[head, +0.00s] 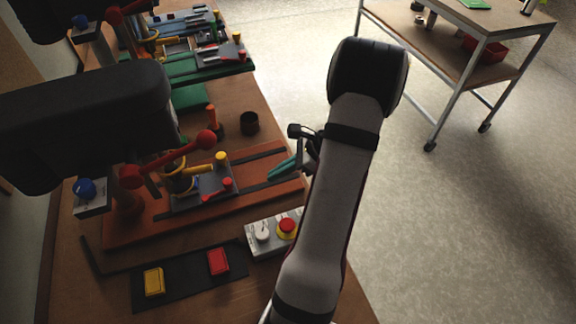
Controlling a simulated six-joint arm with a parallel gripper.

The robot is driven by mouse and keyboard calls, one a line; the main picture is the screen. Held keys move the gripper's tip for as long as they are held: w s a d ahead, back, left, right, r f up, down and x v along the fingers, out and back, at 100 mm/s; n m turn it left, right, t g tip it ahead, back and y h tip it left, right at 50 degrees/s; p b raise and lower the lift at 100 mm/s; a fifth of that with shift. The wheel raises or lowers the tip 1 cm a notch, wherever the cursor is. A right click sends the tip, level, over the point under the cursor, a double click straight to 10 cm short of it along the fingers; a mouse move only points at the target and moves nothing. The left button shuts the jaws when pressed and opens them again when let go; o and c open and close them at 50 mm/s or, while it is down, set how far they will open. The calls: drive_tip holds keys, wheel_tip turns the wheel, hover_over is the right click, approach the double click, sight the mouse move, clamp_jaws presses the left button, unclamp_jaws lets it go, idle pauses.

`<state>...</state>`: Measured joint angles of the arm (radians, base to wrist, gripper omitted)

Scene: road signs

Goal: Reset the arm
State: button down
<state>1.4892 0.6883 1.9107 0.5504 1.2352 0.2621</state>
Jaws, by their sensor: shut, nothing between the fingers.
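My arm rises from the bottom centre of the head view, with its elbow high at the upper right and its far links folded behind. My gripper (277,172) has teal fingers and shows partly from behind the arm. It is shut and empty, above the right end of an orange-brown base plate (125,232). Part of the gripper's body is hidden by my own arm.
A black machine head (85,120) with a red-knobbed handle (205,140) overhangs the plate. A grey control box (262,234) with a red button stands close left of my arm. A black cup (250,122) stands behind the plate. A wheeled cart (440,60) is at upper right; open floor lies between.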

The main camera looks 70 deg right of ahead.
drive_tip(key=w+a+r+n+g+y, duration=0.25)
drive_tip(key=a+r+n, duration=0.3)
drive_tip(key=a, duration=0.55)
drive_tip(key=w+a+r+n+g+y, duration=0.1)
drive_tip(key=a+r+n+g, duration=0.3)
drive_tip(key=a+n, duration=0.5)
drive_tip(key=s+a+r+n+g+h, duration=0.1)
drive_tip(key=s+a+n+h, duration=0.1)
drive_tip(key=s+a+n, duration=0.2)
drive_tip(key=s+a+r+n+g+h, duration=0.1)
drive_tip(key=s+a+r+n+h, duration=0.1)
drive_tip(key=a+n, duration=0.5)
drive_tip(key=s+a+h, duration=0.1)
drive_tip(key=s+a, duration=0.1)
drive_tip(key=a, duration=0.2)
drive_tip(key=shift+s+a+r+n, duration=0.2)
drive_tip(key=shift+s+a+n, duration=0.1)
drive_tip(key=shift+a+n, duration=0.05)
